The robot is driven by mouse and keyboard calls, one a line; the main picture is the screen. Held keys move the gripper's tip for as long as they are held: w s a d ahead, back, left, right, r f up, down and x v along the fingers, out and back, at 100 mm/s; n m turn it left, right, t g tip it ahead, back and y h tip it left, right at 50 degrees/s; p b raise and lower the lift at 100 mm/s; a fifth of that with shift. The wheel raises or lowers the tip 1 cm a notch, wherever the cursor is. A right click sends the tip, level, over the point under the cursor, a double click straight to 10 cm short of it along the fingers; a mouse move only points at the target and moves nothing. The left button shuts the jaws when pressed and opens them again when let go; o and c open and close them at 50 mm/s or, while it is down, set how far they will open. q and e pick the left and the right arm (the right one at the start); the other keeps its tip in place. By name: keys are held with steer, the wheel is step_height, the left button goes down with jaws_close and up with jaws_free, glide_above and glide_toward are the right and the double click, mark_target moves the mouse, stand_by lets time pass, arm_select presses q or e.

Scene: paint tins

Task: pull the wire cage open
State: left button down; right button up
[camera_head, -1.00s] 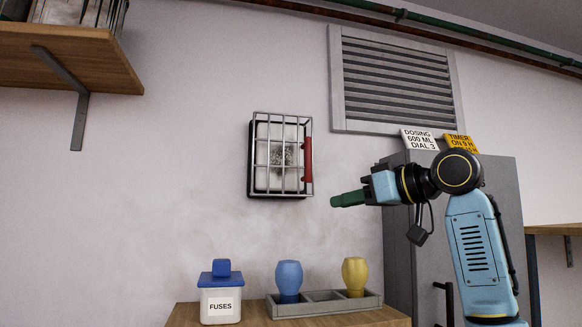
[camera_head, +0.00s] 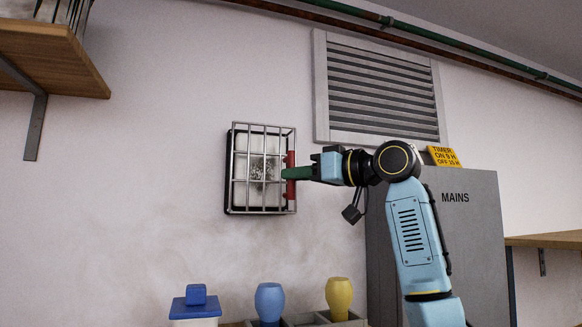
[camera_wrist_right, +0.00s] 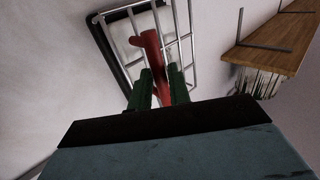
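The wire cage (camera_head: 247,210) is a grey wire box on the wall over a pale, dark-smudged unit (camera_head: 243,142). Its red handle (camera_head: 291,160) is on the right side; in the right wrist view the handle (camera_wrist_right: 147,46) runs down between my fingers. The cage looks closed over the unit. My right gripper (camera_head: 284,174) reaches the handle from the right. Its two green fingers (camera_wrist_right: 159,86) are apart, with the handle between them; I see no clear grip on it. My left gripper is not in view.
A grey MAINS cabinet (camera_head: 455,235) stands behind my right arm, with a yellow timer sign (camera_head: 444,157) on top. A louvred vent (camera_head: 380,90) is above. Blue (camera_head: 269,300) and yellow (camera_head: 339,294) knobs and a blue-lidded jar (camera_head: 195,304) stand below. A wooden shelf (camera_head: 50,65) is upper left.

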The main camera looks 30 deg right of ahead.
steer(key=shift+x, duration=0.8)
jaws_close()
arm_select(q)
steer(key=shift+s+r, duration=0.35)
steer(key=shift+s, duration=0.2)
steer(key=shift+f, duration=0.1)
arm_select(e)
steer(key=shift+a, duration=0.1)
